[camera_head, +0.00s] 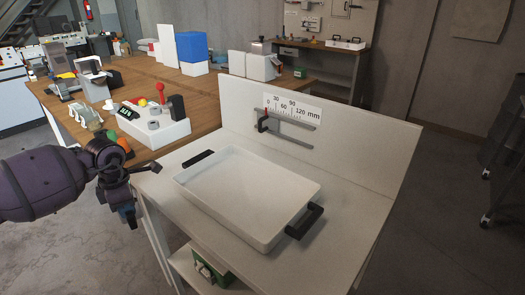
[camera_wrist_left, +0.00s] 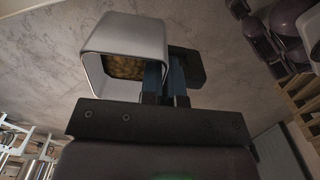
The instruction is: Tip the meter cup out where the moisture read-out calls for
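The meter cup (camera_wrist_left: 125,45) is a pale square cup with yellow-brown grain inside, seen in the left wrist view. My left gripper (camera_wrist_left: 165,85) appears shut on its dark handle, with the cup beside the fingers. In the head view my left gripper (camera_head: 130,192) is left of the white bench, over the floor; I cannot make out the cup there. The moisture meter (camera_head: 155,125) is a white box with a red lever and a small green read-out (camera_head: 126,113), too small to read. My right gripper is not in view.
A white tray (camera_head: 240,205) with black handles lies on the white bench (camera_head: 185,220). A back panel (camera_head: 355,145) carries a mm scale (camera_head: 291,103). Red, orange and green items (camera_head: 122,143) sit at the wooden table's edge. A green box (camera_head: 207,262) is on the shelf below.

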